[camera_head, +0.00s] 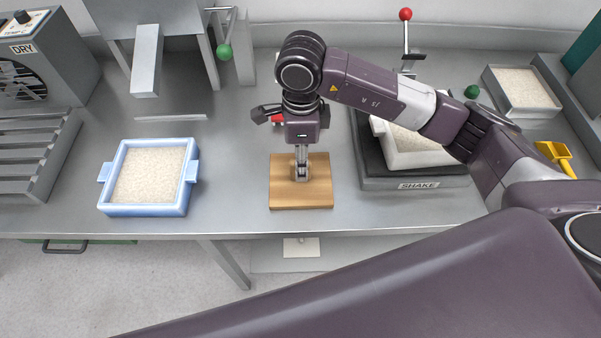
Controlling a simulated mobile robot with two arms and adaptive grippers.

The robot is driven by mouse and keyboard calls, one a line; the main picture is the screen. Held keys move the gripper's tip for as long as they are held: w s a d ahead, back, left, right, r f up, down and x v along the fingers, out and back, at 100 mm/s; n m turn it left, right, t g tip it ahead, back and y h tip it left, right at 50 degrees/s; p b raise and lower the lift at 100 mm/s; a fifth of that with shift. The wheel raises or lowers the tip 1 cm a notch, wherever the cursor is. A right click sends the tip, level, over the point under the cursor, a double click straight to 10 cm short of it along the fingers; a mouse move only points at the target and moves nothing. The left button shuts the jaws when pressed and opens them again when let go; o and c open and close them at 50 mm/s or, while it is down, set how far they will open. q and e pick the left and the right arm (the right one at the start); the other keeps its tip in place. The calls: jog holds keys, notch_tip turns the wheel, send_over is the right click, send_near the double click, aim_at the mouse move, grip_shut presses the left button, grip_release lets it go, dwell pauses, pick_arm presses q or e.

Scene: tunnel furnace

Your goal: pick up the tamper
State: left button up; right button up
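The tamper (286,193) is a square, light-brown wooden block standing flat on the grey metal bench, with a small grey metal part at its middle. My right arm reaches in from the right. My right gripper (301,173) points down over the middle of the tamper. Its narrow grey fingers are around or right against the metal part there, and they hide most of it. I cannot tell whether the fingers are closed on it. My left gripper is not in view.
A blue tray (151,212) of pale grains stands to the left on the bench. A white tray (420,157) sits on the dark SHAKE unit (418,184) to the right, partly behind my arm. A yellow scoop (556,157) lies far right. Bench between blue tray and tamper is clear.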

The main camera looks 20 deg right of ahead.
notch_tip(320, 180, down, 2)
jog(key=shift+w+f, duration=0.1)
jog(key=shift+f, duration=0.45)
jog(key=c, duration=0.6)
grip_shut()
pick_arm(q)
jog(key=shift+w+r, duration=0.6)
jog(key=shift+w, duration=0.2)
pick_arm(e)
jog(key=shift+r, duration=0.1)
